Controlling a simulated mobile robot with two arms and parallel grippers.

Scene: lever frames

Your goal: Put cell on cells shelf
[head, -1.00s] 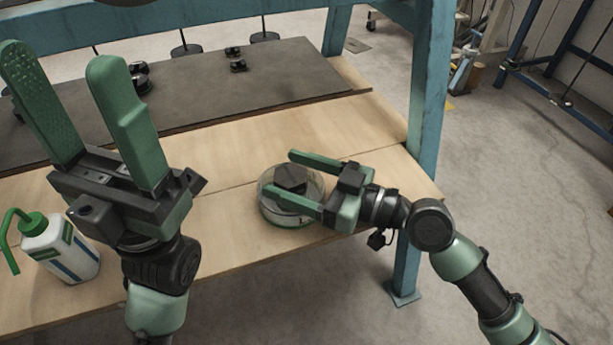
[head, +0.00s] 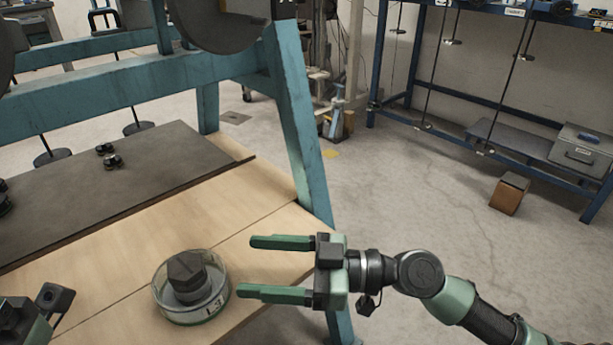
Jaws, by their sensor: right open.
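A round clear dish with a label, which looks like the cell (head: 192,303), stands on the wooden table (head: 262,219) and has a dark grey block inside it. My right gripper (head: 262,267) is open and empty, to the right of the dish and apart from it. Its two green fingers point left toward the dish. Only a dark part of my left gripper shows at the lower left corner, and its fingers are out of view. A blue rack with labelled shelves (head: 512,14) stands at the upper right; I cannot read which label is for cells.
A teal frame leg (head: 300,125) rises at the table's right corner. A dark mat (head: 120,185) with small black parts covers the table's back. A brown box (head: 509,193) sits on the floor, and a grey metal case (head: 581,152) on the rack's low shelf. Open floor lies between.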

